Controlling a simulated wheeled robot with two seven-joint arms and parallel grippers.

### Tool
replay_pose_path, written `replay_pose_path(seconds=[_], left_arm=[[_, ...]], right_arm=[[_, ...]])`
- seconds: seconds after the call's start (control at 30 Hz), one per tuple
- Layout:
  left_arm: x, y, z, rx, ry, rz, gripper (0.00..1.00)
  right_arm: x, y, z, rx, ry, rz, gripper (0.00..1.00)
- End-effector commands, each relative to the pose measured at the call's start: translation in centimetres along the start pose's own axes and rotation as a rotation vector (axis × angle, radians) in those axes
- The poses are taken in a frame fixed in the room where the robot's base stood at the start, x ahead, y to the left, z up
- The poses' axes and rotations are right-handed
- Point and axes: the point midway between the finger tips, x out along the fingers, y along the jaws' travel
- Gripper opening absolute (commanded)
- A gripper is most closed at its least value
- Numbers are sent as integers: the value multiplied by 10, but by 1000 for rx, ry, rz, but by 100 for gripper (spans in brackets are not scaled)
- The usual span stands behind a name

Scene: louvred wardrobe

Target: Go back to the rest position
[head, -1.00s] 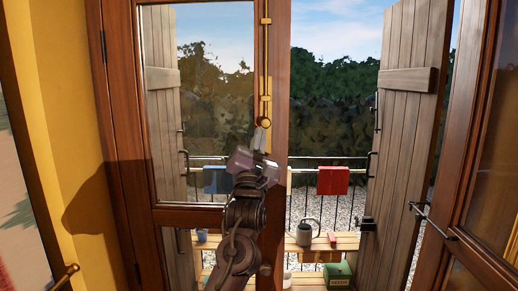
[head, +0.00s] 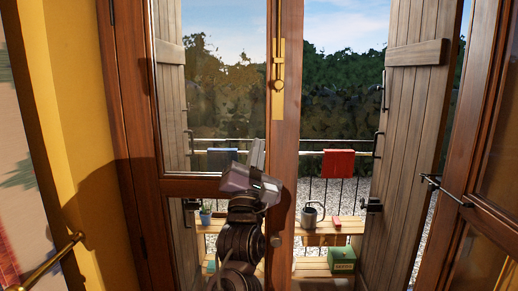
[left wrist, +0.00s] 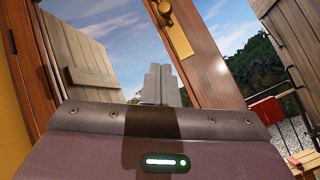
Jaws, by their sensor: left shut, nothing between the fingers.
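My left gripper (head: 257,155) is in front of the lower part of the left glazed door (head: 180,187), below its brass latch plate (head: 279,85) and round knob (head: 279,86). Its fingers are shut and empty, pointing up, and apart from the knob. In the left wrist view the shut fingers (left wrist: 161,85) stand in front of the glass, with the brass knob and plate (left wrist: 173,25) above and beyond them. My right gripper is not in view.
The right door (head: 480,150) stands open, with a metal stay rod (head: 445,190). A yellow wall (head: 75,120) is at left.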

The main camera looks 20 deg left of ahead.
Motion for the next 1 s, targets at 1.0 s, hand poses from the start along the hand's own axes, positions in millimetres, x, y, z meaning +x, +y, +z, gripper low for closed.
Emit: replay_pose_path(seconds=[1.0], left_arm=[[-297,-114,-165,1374,-94,-1343,0]], right_arm=[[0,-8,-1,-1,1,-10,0]])
